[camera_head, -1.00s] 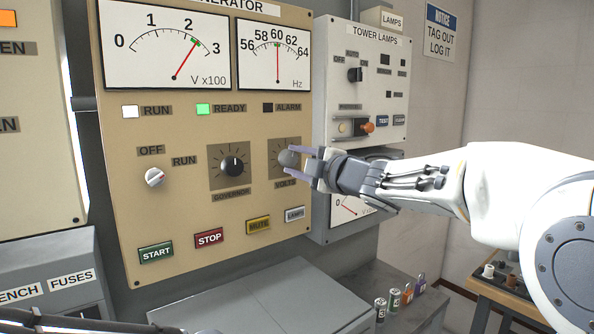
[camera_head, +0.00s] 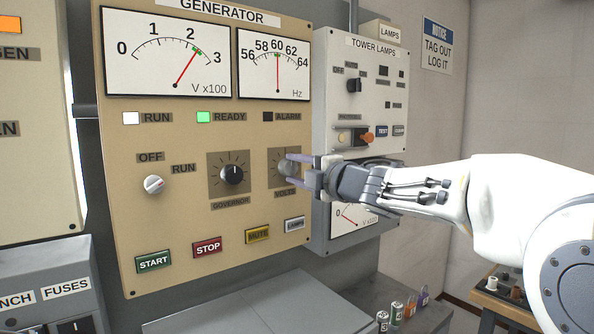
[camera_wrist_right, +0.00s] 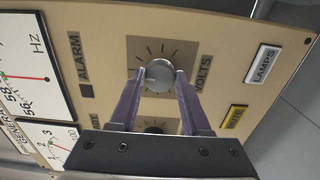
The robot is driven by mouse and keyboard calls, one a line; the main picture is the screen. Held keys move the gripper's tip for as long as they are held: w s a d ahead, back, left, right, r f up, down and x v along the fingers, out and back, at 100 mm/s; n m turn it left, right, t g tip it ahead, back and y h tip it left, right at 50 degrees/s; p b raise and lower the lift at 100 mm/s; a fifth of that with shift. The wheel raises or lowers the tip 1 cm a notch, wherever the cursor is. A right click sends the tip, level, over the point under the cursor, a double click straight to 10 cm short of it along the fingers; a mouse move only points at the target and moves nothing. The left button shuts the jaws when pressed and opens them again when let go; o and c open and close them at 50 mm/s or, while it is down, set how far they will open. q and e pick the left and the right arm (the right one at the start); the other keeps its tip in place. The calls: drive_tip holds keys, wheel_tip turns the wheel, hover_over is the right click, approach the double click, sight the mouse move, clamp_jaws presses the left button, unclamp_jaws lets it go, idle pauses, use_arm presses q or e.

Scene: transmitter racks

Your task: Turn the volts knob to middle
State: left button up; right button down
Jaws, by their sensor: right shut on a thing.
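The volts knob (camera_head: 287,167) is a grey round knob on a dark square scale plate at the right of the tan generator panel. Its VOLTS label (camera_head: 285,194) sits below it. My right gripper (camera_head: 289,169) is shut on the knob, one purple finger above and one below. In the right wrist view the knob (camera_wrist_right: 159,76) lies between the fingertips of the gripper (camera_wrist_right: 159,82). A small pale mark shows on its side toward the ALARM label. The volt meter (camera_head: 168,52) needle points between 2 and 3, by the green mark. My left gripper is not in view.
The black governor knob (camera_head: 232,175) is left of the volts knob. The LAMPS button (camera_head: 295,224) and MUTE button (camera_head: 257,234) are below. The tower lamps box (camera_head: 362,95) stands just right of the panel, close behind my right wrist.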

drive_tip(key=shift+c, duration=1.8)
unclamp_jaws()
drive_tip(key=shift+w, duration=0.1)
drive_tip(key=b+v, duration=0.1)
drive_tip(key=v, duration=0.9)
drive_tip(key=shift+s+d, duration=0.15)
drive_tip(key=shift+s, duration=0.05)
